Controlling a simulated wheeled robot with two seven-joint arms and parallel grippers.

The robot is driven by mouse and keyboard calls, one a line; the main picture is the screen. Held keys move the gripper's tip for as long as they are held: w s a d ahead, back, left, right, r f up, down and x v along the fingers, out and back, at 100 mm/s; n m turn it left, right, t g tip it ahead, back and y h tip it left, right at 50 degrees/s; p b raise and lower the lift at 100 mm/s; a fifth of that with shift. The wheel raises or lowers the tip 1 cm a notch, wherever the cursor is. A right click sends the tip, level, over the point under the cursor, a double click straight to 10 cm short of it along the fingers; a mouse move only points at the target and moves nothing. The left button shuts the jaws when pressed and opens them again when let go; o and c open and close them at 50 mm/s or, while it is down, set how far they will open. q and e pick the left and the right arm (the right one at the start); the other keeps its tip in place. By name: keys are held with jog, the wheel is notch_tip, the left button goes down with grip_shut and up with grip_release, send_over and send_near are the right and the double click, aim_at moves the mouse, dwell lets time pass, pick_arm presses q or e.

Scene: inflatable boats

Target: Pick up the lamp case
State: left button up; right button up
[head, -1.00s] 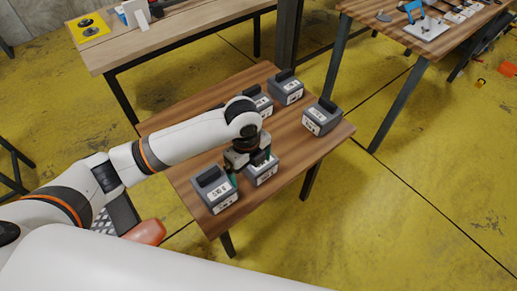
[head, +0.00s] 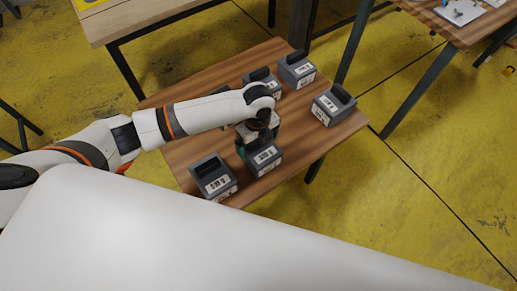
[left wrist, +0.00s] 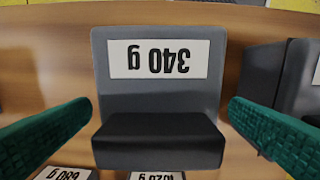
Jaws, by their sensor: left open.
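Several grey cases with dark handles and white weight labels stand on a small wooden table (head: 190,150). None carries a visible name, so I cannot tell which is the lamp case. My left gripper (head: 255,145) is above the front middle case (head: 264,161), pointing down. In the left wrist view this case (left wrist: 158,88) is centred and labelled 340 g, upside down. The open green fingers (left wrist: 160,125) are on either side of its dark handle, with gaps and no visible contact. The gripper hides part of the case in the head view. My right gripper is not in view.
Another case (head: 213,178) stands close to the left of the front middle one. Other cases stand at the back (head: 297,70) and right (head: 333,106). A larger wooden table (head: 150,22) is behind left, another (head: 450,25) behind right. Yellow floor is clear at right.

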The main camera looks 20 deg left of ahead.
aim_at(259, 146)
pick_arm(q)
jog(key=shift+f, duration=1.85)
jog(key=shift+r, duration=0.1)
jog(key=c, duration=0.9)
